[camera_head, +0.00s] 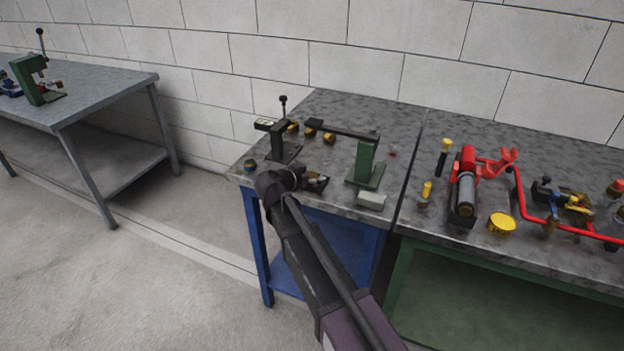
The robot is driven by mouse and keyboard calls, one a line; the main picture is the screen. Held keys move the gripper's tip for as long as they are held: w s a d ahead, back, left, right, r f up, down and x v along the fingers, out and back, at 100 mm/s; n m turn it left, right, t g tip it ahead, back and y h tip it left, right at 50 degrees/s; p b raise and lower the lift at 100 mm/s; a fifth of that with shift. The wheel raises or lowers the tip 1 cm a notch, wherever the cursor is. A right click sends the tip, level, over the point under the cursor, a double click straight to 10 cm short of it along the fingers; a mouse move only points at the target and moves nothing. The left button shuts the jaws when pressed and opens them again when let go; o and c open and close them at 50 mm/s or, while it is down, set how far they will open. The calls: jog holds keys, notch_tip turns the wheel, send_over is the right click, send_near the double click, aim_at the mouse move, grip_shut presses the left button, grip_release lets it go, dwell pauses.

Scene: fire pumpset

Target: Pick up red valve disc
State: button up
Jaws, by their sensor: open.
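A small flat red spot (392,154), possibly the red valve disc, lies on the grey tabletop right of the green stand (365,163). It is too small to make out well. Another small red part (617,187) sits at the far right edge of the picture. My gripper (318,182) is at the end of my dark arm, over the front left of the blue-legged bench. It is open and appears empty, left of the green stand and apart from both red parts. Its fingers are small and partly hidden by my wrist.
The blue-legged bench (325,98) also holds a dark clamp-like tool (280,140), several brass pieces and a grey block (371,201). The green-legged bench beside it carries a red tool (467,165), yellow tin (501,224) and red pipe (523,197). Floor at left is clear.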

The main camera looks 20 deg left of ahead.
aim_at(312, 174)
grip_shut()
dwell(0.3)
jog(key=shift+r, duration=0.2)
notch_tip(312, 174, up, 4)
jog(key=p, duration=0.4)
jog(key=shift+f, duration=0.1)
jog(key=s+d, duration=0.3)
jog(key=s, duration=0.4)
jog(key=s+d+p, duration=0.1)
jog(key=s+d, duration=0.2)
jog(key=s, duration=0.4)
jog(key=shift+s+d+r, duration=0.3)
jog(key=shift+d+r, duration=0.05)
jog(key=shift+r, duration=0.05)
